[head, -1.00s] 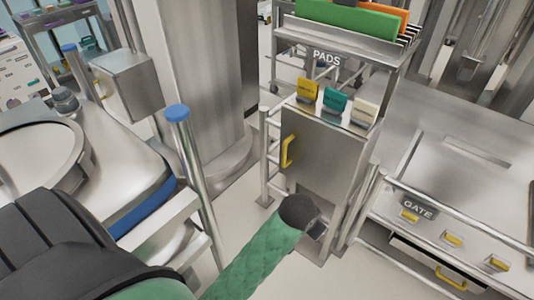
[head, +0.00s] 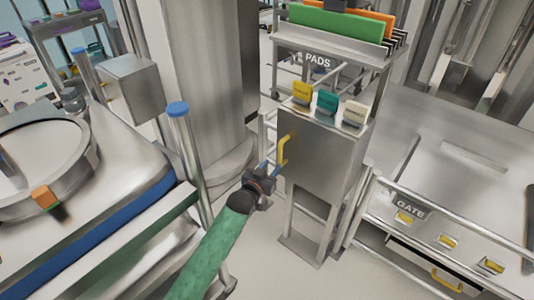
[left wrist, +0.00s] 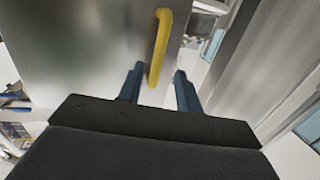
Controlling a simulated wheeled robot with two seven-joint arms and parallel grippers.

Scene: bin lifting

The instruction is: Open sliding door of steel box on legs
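The steel box on legs (head: 325,160) stands in the middle of the head view. A yellow bar handle (head: 283,150) is upright near the left edge of its front. My left gripper (head: 270,170) is at the lower end of this handle, coming from below left. In the left wrist view the yellow handle (left wrist: 160,45) reaches down between the two blue fingers of the left gripper (left wrist: 159,75). The fingers are spread, with gaps beside the handle. Whether the steel front is the sliding door itself is hard to tell. My right gripper is not in view.
Yellow, teal and white tags (head: 327,101) stand on the box top, under a PADS rack (head: 345,32). A steel bench with a GATE label (head: 411,205) and rail is at right. A blue-capped post (head: 178,110) stands left of my arm. Floor is clear below the box.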

